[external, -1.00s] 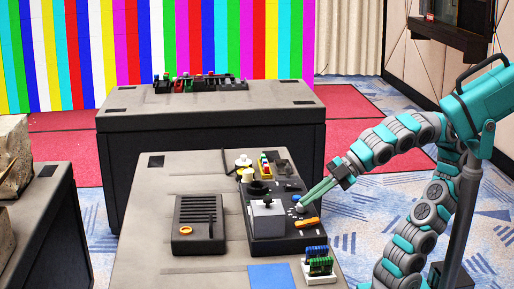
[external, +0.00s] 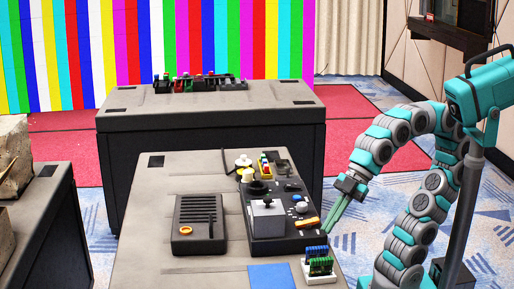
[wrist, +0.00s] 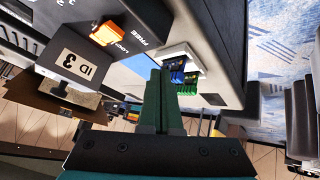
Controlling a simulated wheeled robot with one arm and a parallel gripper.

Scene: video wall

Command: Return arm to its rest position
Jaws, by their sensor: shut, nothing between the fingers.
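My teal and grey arm stands to the right of the near console table in the external view. My gripper (external: 337,217) is shut and empty, pointing down beside the table's right edge, next to the black control panel (external: 287,240). In the wrist view, my gripper's green fingers (wrist: 165,92) lie together with nothing between them. The gripper appears apart from the panel and from the table.
The panel carries a grey box (external: 268,220) and an orange switch (external: 307,223), which also shows in the wrist view (wrist: 107,33). A white tray with blue and green blocks (external: 318,264) sits near the table's right edge. Patterned carpet lies right of the table.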

